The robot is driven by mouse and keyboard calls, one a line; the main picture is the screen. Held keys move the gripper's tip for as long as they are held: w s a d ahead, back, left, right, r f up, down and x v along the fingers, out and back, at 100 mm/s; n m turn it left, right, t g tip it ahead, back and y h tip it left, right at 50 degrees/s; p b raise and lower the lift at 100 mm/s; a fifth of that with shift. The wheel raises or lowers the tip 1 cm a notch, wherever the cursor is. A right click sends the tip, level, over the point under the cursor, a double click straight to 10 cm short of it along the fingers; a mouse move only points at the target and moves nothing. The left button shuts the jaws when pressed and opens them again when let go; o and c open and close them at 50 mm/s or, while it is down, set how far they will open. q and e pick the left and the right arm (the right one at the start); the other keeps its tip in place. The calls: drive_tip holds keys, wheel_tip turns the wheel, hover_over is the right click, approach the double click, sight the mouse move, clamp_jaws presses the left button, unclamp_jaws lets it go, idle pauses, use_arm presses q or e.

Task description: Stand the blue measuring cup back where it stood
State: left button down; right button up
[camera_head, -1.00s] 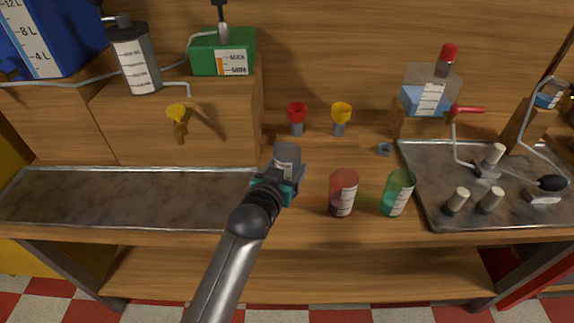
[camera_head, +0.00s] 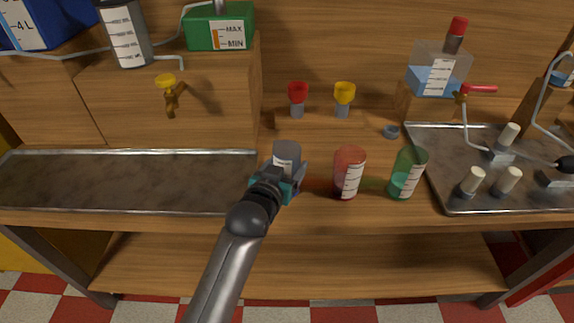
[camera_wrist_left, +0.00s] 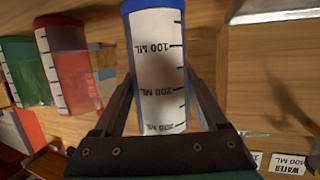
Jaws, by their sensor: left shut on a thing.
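The blue measuring cup (camera_wrist_left: 157,65) is in my left gripper's jaws. In the wrist view it shows a blue end and a white scale label; in the head view the cup (camera_head: 286,156) looks greyish and roughly upright. My left gripper (camera_head: 284,180) is shut on it, left of the red measuring cup (camera_head: 348,172) and the green measuring cup (camera_head: 408,173). The gripper hides the cup's lower part, so I cannot tell whether it touches the table. My right gripper is in neither view.
A metal tray (camera_head: 125,180) lies left of my gripper. Another tray (camera_head: 455,196) with pegs is at the right. A small grey ring (camera_head: 391,131) lies behind the green cup.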

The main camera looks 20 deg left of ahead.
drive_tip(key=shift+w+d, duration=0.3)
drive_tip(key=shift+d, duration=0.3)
use_arm(q)
drive_tip(key=shift+f, duration=0.25)
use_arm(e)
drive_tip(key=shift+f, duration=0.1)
use_arm(q)
drive_tip(key=shift+f, duration=0.3)
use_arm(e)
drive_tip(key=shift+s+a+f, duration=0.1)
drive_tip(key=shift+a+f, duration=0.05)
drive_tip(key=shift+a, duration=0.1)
use_arm(q)
drive_tip(key=shift+c, duration=1.8)
unclamp_jaws()
drive_tip(key=o, duration=0.4)
drive_tip(key=shift+c, duration=0.2)
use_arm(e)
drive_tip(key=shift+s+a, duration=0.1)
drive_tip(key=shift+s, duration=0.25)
